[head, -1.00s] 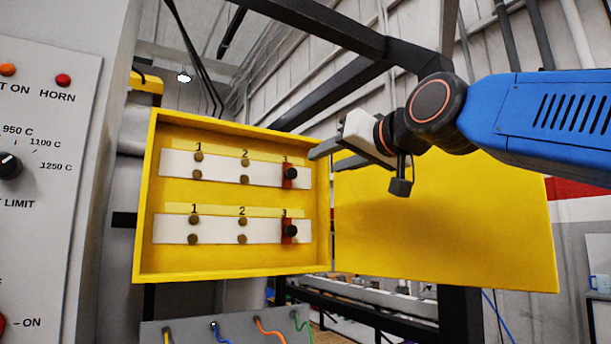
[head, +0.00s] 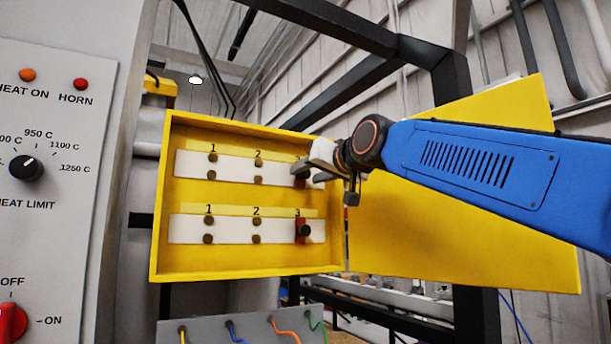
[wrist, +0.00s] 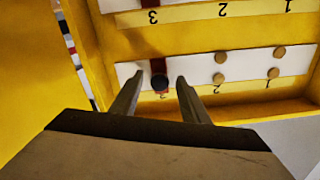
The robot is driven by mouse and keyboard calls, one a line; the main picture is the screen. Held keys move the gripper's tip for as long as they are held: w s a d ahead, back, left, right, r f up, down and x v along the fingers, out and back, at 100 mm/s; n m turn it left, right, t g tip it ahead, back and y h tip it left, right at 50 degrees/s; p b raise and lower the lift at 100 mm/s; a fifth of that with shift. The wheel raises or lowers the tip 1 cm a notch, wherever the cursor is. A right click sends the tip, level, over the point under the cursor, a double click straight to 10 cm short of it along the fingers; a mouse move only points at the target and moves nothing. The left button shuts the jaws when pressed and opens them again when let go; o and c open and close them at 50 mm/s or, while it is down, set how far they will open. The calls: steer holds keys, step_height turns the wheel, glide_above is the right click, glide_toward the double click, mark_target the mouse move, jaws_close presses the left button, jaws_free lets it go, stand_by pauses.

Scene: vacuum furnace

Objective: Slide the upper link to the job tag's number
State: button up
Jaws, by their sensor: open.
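In the head view the upper link is a red piece with a dark knob at position 3 of the upper row, mostly hidden by my gripper (head: 308,171). In the wrist view, turned upside down, the upper link's black knob (wrist: 159,82) sits between my open fingertips (wrist: 161,78), with no clear grip on it. The upper white strip (head: 235,169) has brass studs under labels 1 and 2. The lower link (head: 304,230) is at 3 on the lower strip (head: 232,230). I see no job tag.
The yellow box (head: 158,200) stands open, its door (head: 450,250) swung right behind my arm. A grey control panel (head: 60,230) with knobs is at the left. A grey unit with coloured cables (head: 250,330) is below the box.

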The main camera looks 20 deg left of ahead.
steer(key=shift+x, duration=1.05)
jaws_close()
